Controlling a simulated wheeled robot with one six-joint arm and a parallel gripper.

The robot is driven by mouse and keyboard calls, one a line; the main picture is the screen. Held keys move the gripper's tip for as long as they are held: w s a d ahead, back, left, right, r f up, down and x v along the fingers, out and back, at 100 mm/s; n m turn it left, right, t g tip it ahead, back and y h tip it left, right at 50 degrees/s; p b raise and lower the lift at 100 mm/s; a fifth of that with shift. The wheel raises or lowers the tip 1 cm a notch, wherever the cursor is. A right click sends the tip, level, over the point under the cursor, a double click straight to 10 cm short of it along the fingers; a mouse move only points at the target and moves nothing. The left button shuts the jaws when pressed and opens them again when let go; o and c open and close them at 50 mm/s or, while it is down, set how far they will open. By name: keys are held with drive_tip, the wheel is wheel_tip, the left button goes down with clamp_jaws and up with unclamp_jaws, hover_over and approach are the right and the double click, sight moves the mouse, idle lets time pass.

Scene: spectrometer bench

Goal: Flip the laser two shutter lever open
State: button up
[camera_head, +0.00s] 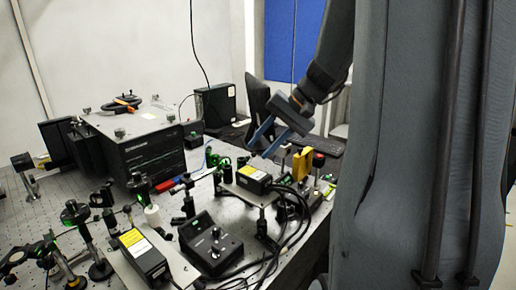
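My gripper (267,139) is above the right part of the bench, with two blue fingers apart and nothing visible between them. It points down and left, close over a laser box (254,177) with a yellow label on a raised plate. A second, similar laser box (143,253) with a yellow label stands at the front left. The picture does not show which of the two is laser two. A shutter lever cannot be made out on either box at this size. A yellow block (301,164) stands just right of the rear laser box.
A big black instrument box (148,155) stands at the back left. A black control box with knobs (211,244) sits between the laser boxes, with loose black cables (288,232) to its right. Many posts and optics crowd the perforated bench (30,222). A keyboard (323,143) lies behind.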

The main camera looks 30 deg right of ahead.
drive_tip(key=shift+x, duration=1.2)
clamp_jaws()
drive_tip(key=shift+d+f+y, duration=0.2)
drive_tip(key=shift+d+y, duration=0.05)
drive_tip(key=shift+y, duration=0.25)
unclamp_jaws()
